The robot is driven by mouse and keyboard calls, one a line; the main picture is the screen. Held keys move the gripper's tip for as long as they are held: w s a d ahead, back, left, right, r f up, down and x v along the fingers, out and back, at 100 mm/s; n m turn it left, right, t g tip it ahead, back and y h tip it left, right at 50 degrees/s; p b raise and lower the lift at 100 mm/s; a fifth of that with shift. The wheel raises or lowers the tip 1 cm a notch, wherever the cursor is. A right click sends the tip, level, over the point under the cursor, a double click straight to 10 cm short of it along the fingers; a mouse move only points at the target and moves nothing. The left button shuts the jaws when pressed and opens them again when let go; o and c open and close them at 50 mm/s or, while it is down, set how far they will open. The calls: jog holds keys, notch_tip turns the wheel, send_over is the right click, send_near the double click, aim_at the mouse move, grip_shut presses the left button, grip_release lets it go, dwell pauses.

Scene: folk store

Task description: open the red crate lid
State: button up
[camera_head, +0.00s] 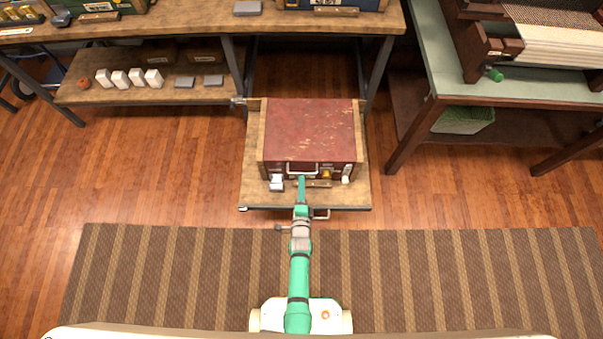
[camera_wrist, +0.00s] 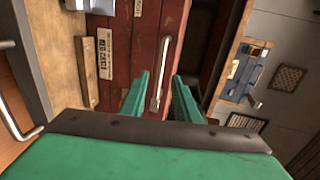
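The red crate (camera_head: 310,155) stands on a small wooden stand in the head view, with its worn red lid (camera_head: 310,125) down. A pale metal handle (camera_head: 303,172) is on its front. My gripper (camera_head: 301,181) is at the crate's front, by this handle. In the wrist view the red front (camera_wrist: 128,45) appears turned on its side, and the handle (camera_wrist: 164,62) runs up between my two green fingers. The fingers are apart, with a gap on both sides of the handle. I cannot tell whether the fingertips reach past the handle.
The wooden stand (camera_head: 252,192) has a small grey-white object (camera_head: 276,183) at its front left. A workbench (camera_head: 180,35) stands behind to the left, a green-topped table (camera_head: 440,70) to the right. A striped rug (camera_head: 430,270) lies in front, its right side clear.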

aim_at(302, 173)
jog(key=shift+x, duration=3.15)
grip_shut()
